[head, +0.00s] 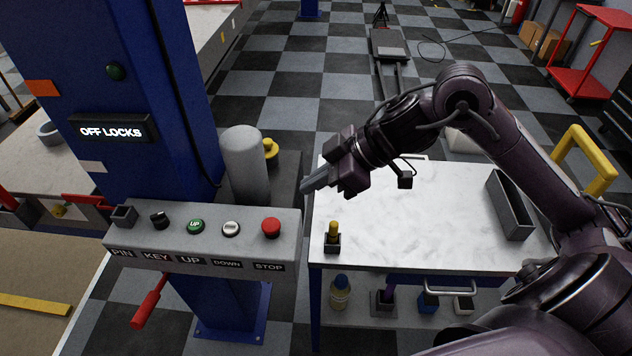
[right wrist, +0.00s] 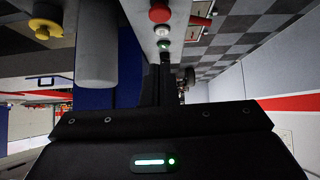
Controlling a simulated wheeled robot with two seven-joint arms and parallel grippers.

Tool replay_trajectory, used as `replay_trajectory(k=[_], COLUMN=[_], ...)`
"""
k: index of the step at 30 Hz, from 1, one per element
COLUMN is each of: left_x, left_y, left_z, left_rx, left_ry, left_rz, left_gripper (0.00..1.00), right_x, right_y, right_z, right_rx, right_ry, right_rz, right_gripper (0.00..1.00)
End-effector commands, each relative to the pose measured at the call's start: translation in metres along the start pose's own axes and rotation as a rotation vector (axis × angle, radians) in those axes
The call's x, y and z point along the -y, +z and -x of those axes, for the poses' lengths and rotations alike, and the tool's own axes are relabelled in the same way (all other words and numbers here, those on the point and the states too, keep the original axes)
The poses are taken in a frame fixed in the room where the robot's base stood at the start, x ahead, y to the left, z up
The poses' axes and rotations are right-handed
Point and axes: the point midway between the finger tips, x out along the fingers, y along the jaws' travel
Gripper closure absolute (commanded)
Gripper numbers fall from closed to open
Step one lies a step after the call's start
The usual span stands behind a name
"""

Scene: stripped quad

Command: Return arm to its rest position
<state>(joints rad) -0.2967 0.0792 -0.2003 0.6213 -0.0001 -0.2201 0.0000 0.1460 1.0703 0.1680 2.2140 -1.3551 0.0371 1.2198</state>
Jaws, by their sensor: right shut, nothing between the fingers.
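My right arm comes in from the right in the head view and reaches over the white-topped cart. Its gripper (head: 318,181) is shut and empty, held above the cart's left edge, to the right of the grey control panel (head: 215,215). In the right wrist view the shut fingers (right wrist: 165,75) point toward the panel. The red STOP button (head: 271,227) is on the panel, below and left of the gripper; it also shows in the right wrist view (right wrist: 159,13). The gripper touches nothing that I can see. My left gripper is not in view.
The cart top (head: 420,215) bears a small yellow-topped item in a black holder (head: 333,239) and a long grey tray (head: 510,205). A blue post (head: 130,60) with an OFF LOCKS display and a grey cylinder (head: 246,160) stand left of the gripper.

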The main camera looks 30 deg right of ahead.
Motion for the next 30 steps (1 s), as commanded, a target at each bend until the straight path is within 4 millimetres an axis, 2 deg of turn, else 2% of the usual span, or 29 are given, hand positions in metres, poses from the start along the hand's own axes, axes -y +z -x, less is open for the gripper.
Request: replay_trajectory(k=[6,20,23,26,30], left_x=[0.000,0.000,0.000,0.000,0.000], left_y=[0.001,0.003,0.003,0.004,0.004], left_z=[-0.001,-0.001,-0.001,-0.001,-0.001], left_rx=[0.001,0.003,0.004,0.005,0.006], left_ry=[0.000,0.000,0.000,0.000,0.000], left_rz=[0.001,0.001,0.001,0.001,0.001], left_gripper=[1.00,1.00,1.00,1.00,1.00], right_x=[0.000,0.001,0.001,0.001,-0.002], right_y=[-0.001,-0.001,-0.004,-0.011,-0.012], right_z=[0.005,0.003,-0.012,-0.041,-0.075], right_rx=[-0.001,-0.006,-0.045,-0.125,-0.193], right_ry=[0.000,0.002,0.033,0.123,0.353], right_rz=[0.000,0.003,0.027,0.061,0.021], right_gripper=[1.00,1.00,1.00,1.00,1.00])
